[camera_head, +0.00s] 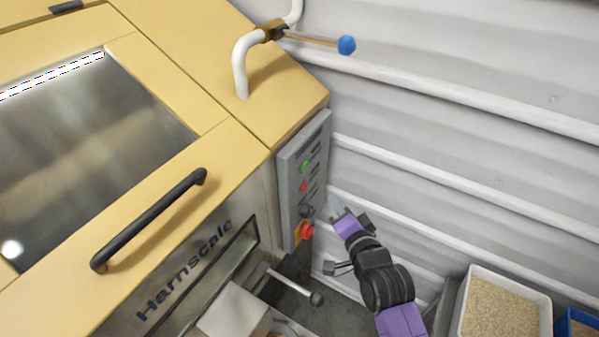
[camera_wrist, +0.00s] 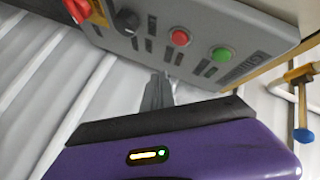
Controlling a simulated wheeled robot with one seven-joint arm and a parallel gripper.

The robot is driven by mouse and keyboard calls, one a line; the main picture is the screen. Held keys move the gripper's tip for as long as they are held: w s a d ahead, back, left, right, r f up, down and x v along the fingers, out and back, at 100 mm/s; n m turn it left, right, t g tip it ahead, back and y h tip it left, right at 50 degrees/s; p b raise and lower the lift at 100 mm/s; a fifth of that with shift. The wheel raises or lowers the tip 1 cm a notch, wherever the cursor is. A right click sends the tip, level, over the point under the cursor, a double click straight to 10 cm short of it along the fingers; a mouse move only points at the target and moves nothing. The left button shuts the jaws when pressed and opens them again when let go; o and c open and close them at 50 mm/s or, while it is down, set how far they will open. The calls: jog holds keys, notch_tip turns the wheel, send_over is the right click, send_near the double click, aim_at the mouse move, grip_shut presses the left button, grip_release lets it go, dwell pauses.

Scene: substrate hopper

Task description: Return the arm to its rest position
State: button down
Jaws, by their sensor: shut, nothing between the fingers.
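My gripper (camera_head: 338,213) is shut and empty. In the head view it is at the end of my purple and black arm, just right of the grey control panel (camera_head: 287,185) on the yellow hopper machine (camera_head: 225,160). In the wrist view its closed fingers (camera_wrist: 157,92) point toward the lower edge of the panel (camera_wrist: 235,35). The panel carries a green button (camera_wrist: 222,54), a red button (camera_wrist: 180,38), a black knob (camera_wrist: 127,22) and a red emergency stop (camera_wrist: 77,10). I cannot tell whether the fingertips touch the panel.
A lever with a ball end (camera_head: 316,298) sticks out below the panel. A white bin of grain (camera_head: 548,310) and a blue bin (camera_head: 563,325) stand at lower right. A white pipe (camera_head: 240,70) with a blue-ended valve handle (camera_head: 346,45) rises above. A ribbed white wall (camera_head: 470,150) closes the right side.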

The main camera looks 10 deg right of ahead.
jog(key=s+r+n+t, duration=0.2)
jog(key=s+r+n, duration=0.2)
jog(key=r, duration=0.2)
jog(key=s+n+g, duration=0.2)
jog(key=s+n, duration=0.5)
jog(key=s, duration=3.1)
jog(key=shift+a+g, duration=0.3)
jog(key=shift+a, duration=0.1)
jog(key=shift+f, duration=0.1)
